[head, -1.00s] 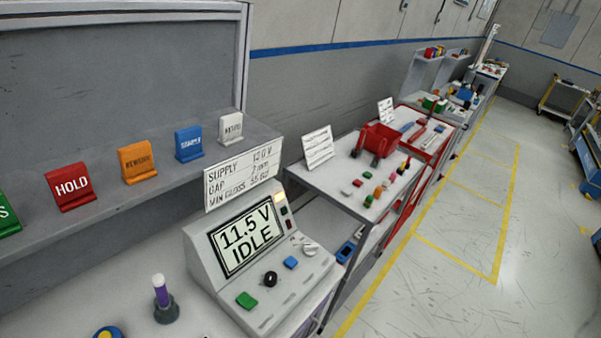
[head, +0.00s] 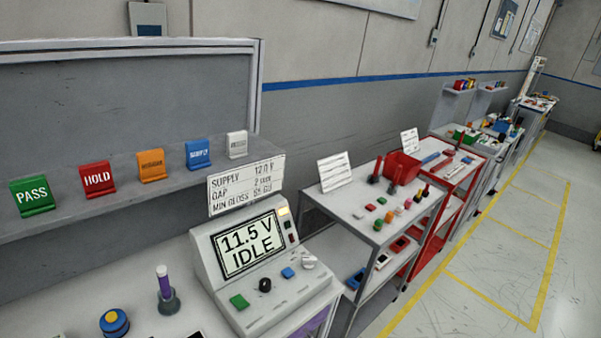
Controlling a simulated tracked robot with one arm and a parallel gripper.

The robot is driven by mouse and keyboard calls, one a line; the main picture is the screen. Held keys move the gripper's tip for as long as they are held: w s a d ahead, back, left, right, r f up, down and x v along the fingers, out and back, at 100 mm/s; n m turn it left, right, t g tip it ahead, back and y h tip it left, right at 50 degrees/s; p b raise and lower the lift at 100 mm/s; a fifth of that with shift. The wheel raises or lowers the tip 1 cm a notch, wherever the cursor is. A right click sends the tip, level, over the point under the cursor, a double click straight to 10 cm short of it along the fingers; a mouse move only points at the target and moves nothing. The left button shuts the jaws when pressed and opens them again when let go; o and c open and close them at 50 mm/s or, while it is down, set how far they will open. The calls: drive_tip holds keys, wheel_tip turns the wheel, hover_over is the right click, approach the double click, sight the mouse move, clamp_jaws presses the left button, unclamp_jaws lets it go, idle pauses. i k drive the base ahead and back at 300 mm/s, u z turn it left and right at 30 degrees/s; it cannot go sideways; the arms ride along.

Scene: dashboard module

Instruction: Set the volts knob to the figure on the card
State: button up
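The white card (head: 246,186) stands above the instrument at the shelf's front edge. Its top line reads SUPPLY and what looks like 12.0 V; the lines below are less clear. The grey console (head: 207,262) has a display (head: 248,245) reading 11.5 V IDLE. On its sloping front are a black knob (head: 265,285) and a pale grey knob (head: 308,262) to the right. Labels by the knobs are too small to read, so I cannot tell which is the volts knob. My gripper is not in view.
A green button (head: 239,301) and a blue button (head: 288,272) sit beside the knobs. Coloured signs, including PASS (head: 34,197), line the shelf. A grey cart (head: 346,213) stands to the right, with open floor beyond.

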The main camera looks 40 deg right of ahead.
sight(265, 283)
drive_tip(key=z, duration=0.7)
drive_tip(key=i, duration=1)
drive_tip(key=z, duration=0.6)
drive_tip(key=k, duration=1)
drive_tip(key=u, duration=0.55)
drive_tip(key=i, duration=0.4)
drive_tip(key=z, duration=0.05)
